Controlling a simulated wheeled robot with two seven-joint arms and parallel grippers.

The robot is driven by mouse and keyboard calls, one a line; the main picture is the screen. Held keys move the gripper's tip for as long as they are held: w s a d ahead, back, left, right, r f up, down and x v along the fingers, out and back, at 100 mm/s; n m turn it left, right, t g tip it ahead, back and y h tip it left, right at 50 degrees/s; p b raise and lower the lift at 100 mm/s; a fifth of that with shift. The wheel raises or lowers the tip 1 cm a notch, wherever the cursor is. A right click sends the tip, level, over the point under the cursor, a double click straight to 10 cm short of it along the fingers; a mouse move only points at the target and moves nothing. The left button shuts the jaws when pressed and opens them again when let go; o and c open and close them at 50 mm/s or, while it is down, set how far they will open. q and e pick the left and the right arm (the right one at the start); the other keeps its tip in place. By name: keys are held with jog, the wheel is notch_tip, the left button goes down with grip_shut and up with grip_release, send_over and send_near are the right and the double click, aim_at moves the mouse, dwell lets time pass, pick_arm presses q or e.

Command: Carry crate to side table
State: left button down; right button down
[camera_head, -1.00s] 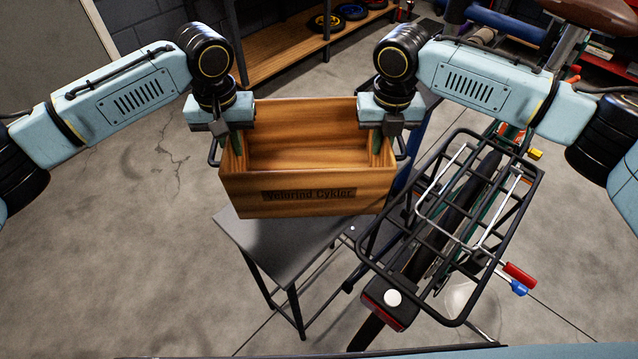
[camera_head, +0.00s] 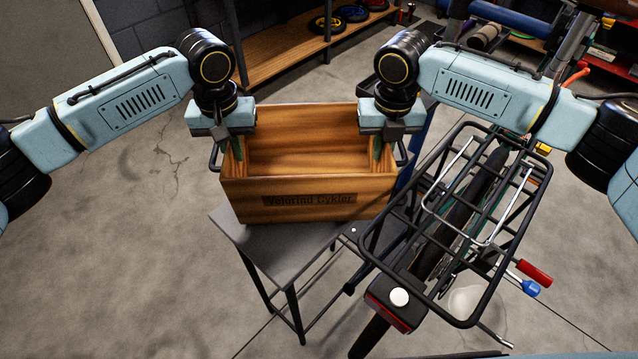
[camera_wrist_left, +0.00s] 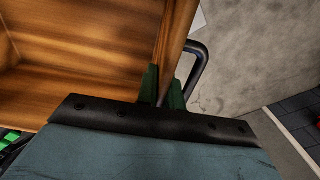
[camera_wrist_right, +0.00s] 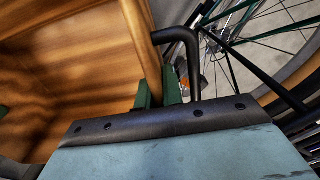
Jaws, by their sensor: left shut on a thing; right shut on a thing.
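The wooden crate (camera_head: 308,199) is open-topped and looks empty, with dark lettering on its near face. My left gripper (camera_head: 236,147) is shut on its left side wall, and my right gripper (camera_head: 379,147) is shut on its right side wall. The left wrist view shows green fingers on both sides of the crate wall (camera_wrist_left: 172,40), beside a black handle. The right wrist view shows the same at the other wall (camera_wrist_right: 140,40). The grey side table (camera_head: 270,245) is below the crate, its near part bare. I cannot tell whether the crate's bottom touches it.
A bicycle with a black rear rack (camera_head: 455,225) stands close to the right of the crate and table. A wooden shelf (camera_head: 285,55) with wheels is behind. The concrete floor (camera_head: 130,260) at the left is clear.

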pick_arm(q)
jog(key=shift+f+b, duration=0.55)
jog(key=shift+f, duration=0.05)
pick_arm(e)
jog(key=shift+f, duration=0.7)
pick_arm(q)
jog(key=c, duration=2)
grip_release()
jog(key=shift+f, duration=0.2)
pick_arm(e)
jog(key=c, duration=2)
grip_release()
jog(key=shift+d+f, duration=0.1)
jog(key=shift+f, duration=0.05)
pick_arm(q)
jog(key=o, duration=0.5)
jog(key=shift+r, duration=0.15)
jog(key=shift+c, duration=0.2)
pick_arm(e)
jog(key=o, duration=0.5)
jog(key=shift+c, duration=0.2)
pick_arm(q)
notch_tip(320, 180, up, 8)
jog(key=shift+f, duration=0.25)
jog(key=shift+r, duration=0.2)
pick_arm(e)
jog(key=shift+r, duration=0.3)
notch_tip(320, 180, up, 12)
jog(key=shift+f, duration=0.1)
